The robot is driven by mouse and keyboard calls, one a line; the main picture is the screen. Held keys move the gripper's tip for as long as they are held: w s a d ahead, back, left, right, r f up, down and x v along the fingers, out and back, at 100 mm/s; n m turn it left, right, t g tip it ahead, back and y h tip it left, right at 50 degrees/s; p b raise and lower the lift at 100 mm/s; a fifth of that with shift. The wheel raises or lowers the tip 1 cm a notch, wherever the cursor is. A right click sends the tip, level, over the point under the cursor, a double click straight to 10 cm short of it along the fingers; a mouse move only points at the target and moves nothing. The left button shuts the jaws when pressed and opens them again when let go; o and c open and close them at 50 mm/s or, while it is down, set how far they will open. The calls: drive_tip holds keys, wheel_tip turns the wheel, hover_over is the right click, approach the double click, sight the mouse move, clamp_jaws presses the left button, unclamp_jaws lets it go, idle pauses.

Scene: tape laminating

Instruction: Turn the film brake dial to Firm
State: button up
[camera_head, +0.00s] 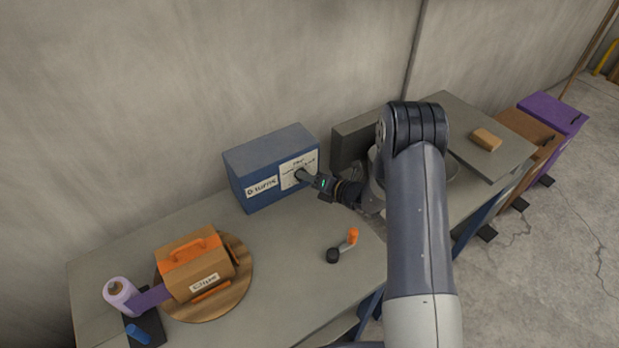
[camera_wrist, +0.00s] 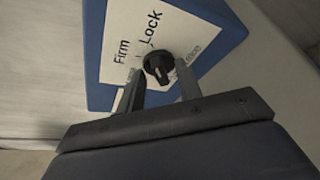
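The film brake dial (camera_wrist: 158,67) is a small black knob on a white label plate (camera_wrist: 125,35) in the wrist view. "Firm" and "Lock" read clearly there; another word to the right is partly hidden. I cannot tell for sure which word the dial points at. The plate is on the front of a blue box (camera_head: 265,160) in the head view. My gripper (camera_wrist: 160,78) is open, its two fingers apart with the dial between or just beyond their tips. Contact is not clear. In the head view my gripper (camera_head: 305,177) reaches the plate from the right and hides the dial.
An orange-and-black crank (camera_head: 343,245) lies on the grey table (camera_head: 290,290) below my gripper. A tan block (camera_head: 486,139) lies on the right.

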drive_tip(key=shift+c, duration=0.3)
clamp_jaws()
drive_tip(key=shift+f+b, duration=0.1)
drive_tip(key=shift+b, duration=0.4)
drive_tip(key=n+h+b, duration=0.1)
drive_tip(key=b, duration=0.2)
drive_tip(key=shift+f+n, duration=0.1)
drive_tip(key=shift+n, duration=0.2)
drive_tip(key=n+h+b, duration=0.1)
drive_tip(key=n+b, duration=0.1)
drive_tip(key=b, duration=0.3)
drive_tip(key=shift+s+a+t+b, duration=0.15)
drive_tip(key=shift+a+t+b, duration=0.05)
drive_tip(key=shift+t+b, duration=0.2)
drive_tip(key=n+h+b, duration=0.1)
drive_tip(key=n+b, duration=0.1)
drive_tip(key=b, duration=0.4)
drive_tip(key=shift+a+t+h, duration=0.1)
drive_tip(key=shift+t+h, duration=0.2)
drive_tip(key=shift+h, duration=0.1)
drive_tip(key=shift+s+r+n+b, duration=0.1)
drive_tip(key=shift+r+n+b, duration=0.3)
drive_tip(key=shift+b, duration=0.7)
drive_tip(key=shift+n+h+b, duration=0.3)
drive_tip(key=shift+h+b, duration=0.05)
drive_tip(key=shift+h, duration=0.05)
